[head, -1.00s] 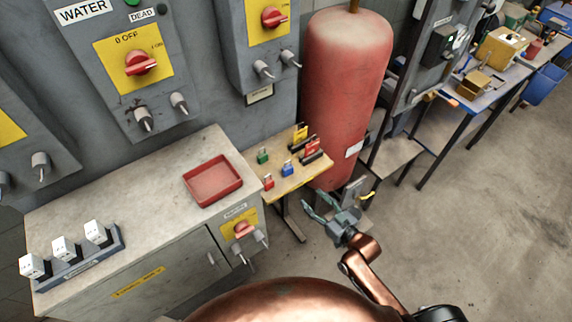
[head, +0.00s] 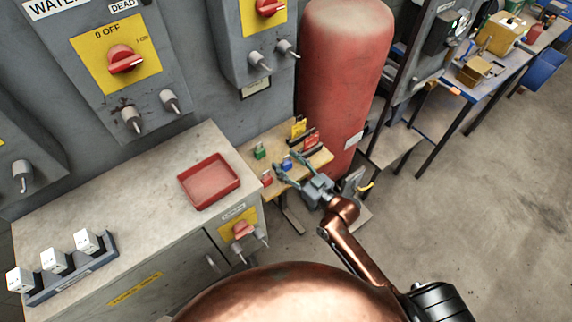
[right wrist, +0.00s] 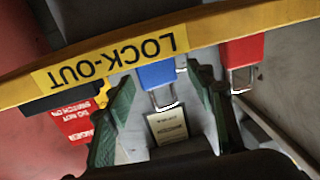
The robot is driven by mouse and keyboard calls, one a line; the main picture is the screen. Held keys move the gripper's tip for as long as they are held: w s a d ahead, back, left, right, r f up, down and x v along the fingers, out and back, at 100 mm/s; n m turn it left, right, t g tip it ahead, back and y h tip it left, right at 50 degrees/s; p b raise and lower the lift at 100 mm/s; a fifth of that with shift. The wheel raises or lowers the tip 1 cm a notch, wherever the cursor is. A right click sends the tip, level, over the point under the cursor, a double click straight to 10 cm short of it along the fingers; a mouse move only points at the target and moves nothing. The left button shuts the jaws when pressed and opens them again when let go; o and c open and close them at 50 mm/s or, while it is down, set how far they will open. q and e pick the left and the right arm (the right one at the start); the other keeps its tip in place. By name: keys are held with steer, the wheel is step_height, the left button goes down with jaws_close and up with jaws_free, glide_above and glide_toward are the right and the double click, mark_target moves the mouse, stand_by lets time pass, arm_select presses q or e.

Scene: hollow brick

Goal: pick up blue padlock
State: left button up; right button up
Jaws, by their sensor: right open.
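The blue padlock (head: 287,163) stands on the small wooden table (head: 243,151) between the grey cabinet and the red cylinder. My right gripper (head: 289,166) is open at the table's front edge and partly covers the padlock in the head view. In the right wrist view the blue padlock (right wrist: 157,74) shows between the two spread fingers (right wrist: 160,88), its shackle towards the gripper. A gap shows on each side, and nothing is held. My left gripper is not in view.
A red padlock (head: 267,179) is close to the gripper's left finger; it also shows in the right wrist view (right wrist: 242,52). A red tray (head: 209,181) lies on the cabinet (head: 139,196).

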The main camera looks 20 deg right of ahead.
steer(key=shift+w+a, duration=0.1)
steer(key=shift+w, duration=0.15)
arm_select(q)
steer(key=shift+w, duration=0.3)
arm_select(e)
steer(key=shift+c, duration=0.4)
steer(key=c, duration=1.2)
steer(key=shift+r, duration=0.1)
